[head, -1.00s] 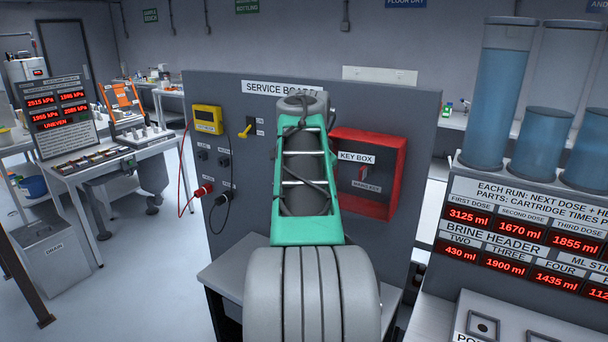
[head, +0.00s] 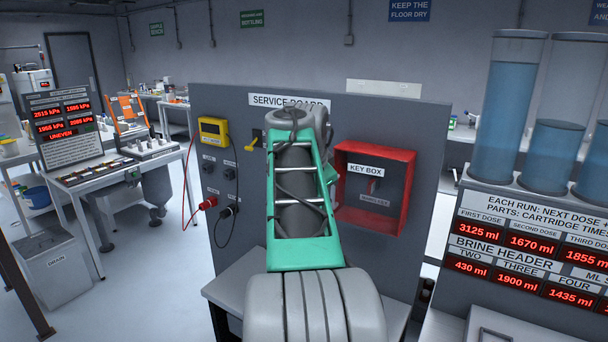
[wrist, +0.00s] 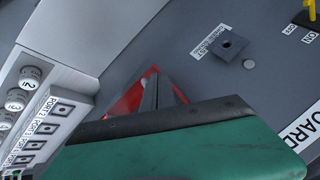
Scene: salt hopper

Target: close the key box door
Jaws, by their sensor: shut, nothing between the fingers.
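The red key box (head: 408,192) is on the grey service board, right of my arm in the head view. Its front is open and the grey inside with the "KEY BOX" label shows. I cannot single out its door in the head view; my arm covers the area at the box's left. In the wrist view a red part of the key box (wrist: 130,98) shows around my gripper (wrist: 154,80). My gripper's fingers look shut and empty, close in front of the red part; contact cannot be told. My green link hides much of the lower wrist view.
The service board (head: 425,150) carries a yellow meter (head: 213,130), a yellow lever (head: 252,144) and a red plug (head: 208,203) with a cable. Tall water tanks (head: 508,110) stand over the displays at right. Open floor shows at left, beside the drain bin (head: 52,270).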

